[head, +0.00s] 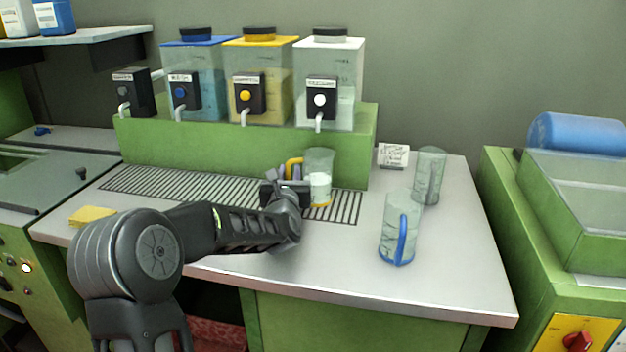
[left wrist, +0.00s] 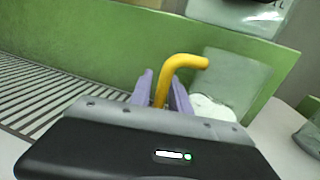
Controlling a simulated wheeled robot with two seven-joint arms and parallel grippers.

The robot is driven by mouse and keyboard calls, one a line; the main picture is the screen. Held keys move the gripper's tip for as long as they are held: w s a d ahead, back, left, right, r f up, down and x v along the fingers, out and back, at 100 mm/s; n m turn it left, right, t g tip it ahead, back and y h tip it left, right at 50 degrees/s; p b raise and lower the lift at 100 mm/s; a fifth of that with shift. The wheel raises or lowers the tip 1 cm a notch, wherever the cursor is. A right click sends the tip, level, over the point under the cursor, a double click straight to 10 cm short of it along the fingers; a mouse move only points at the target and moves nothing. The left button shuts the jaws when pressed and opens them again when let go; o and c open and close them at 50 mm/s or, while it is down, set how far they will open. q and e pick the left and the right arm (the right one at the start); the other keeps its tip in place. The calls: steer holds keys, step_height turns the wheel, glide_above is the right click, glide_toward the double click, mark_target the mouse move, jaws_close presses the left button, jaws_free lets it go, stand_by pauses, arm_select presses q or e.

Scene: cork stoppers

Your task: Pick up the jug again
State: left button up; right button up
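A clear jug (head: 320,163) with a yellow handle and white contents stands upright on the drip grate, below the white-lidded dispenser. In the left wrist view its yellow handle (left wrist: 168,76) rises between the two purple fingers of my left gripper (left wrist: 162,92), with the clear body and white contents to the right. The fingers lie close on either side of the handle; whether they press on it I cannot tell. In the head view my left gripper (head: 288,176) is at the jug's left side, partly hidden by my wrist. My right gripper is not in view.
A blue-handled clear jug (head: 393,238) and another clear vessel (head: 428,178) stand to the right on the counter (head: 455,265). Dispensers with blue, yellow and white lids (head: 328,48) stand behind on a green ledge (head: 230,145). A yellow sponge (head: 92,215) lies at left.

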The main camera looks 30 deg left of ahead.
arm_select(q)
steer(key=shift+c, duration=0.3)
jaws_close()
stand_by(1.4)
